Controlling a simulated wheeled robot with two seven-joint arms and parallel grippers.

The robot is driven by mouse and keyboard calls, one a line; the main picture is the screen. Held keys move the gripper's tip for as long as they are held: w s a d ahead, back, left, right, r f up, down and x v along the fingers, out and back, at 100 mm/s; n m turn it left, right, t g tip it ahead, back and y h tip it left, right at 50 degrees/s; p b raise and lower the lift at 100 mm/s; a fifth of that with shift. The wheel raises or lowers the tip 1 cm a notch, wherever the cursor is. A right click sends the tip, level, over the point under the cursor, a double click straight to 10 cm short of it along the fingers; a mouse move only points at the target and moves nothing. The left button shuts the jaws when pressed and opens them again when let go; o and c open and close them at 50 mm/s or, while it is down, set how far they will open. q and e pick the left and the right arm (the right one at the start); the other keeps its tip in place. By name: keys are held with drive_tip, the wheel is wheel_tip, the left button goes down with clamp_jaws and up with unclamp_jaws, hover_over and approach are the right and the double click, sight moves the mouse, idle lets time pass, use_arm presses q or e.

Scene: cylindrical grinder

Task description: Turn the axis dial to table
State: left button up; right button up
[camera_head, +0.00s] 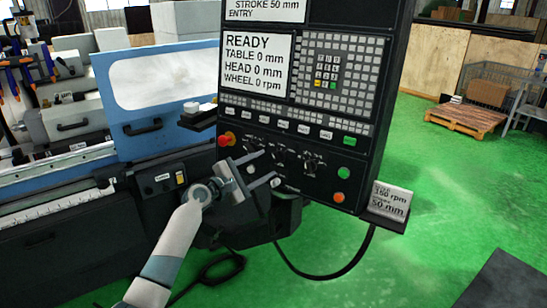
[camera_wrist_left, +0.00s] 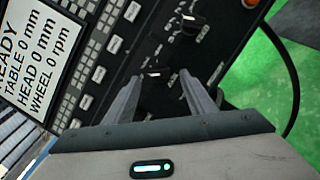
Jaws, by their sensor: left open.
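The black control panel (camera_head: 348,60) carries a row of small dark dials below its key rows. One dial (camera_wrist_left: 155,73) shows between my left fingertips in the left wrist view. Another dial (camera_wrist_left: 190,23) is beyond it to the upper right; in the head view a dial (camera_head: 313,163) sits right of my gripper. The dial labels are too small to read, so I cannot tell which is the axis dial. My left gripper (camera_head: 269,167) is open, its fingers pointing at the panel; contact with the dial cannot be told. My right gripper is not in view.
The screen (camera_head: 257,63) reads READY, TABLE 0 mm, HEAD 0 mm, WHEEL 0 rpm. A red knob (camera_head: 226,139) is left of the dials; green and orange buttons (camera_head: 340,197) are at right. A small sign (camera_head: 391,199) stands on a ledge. A black cable hangs below.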

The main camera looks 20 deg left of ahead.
sight(276, 158)
use_arm(q)
drive_tip(key=shift+p+x, duration=0.3)
drive_tip(key=shift+x, duration=2.45)
drive_tip(key=c, duration=1)
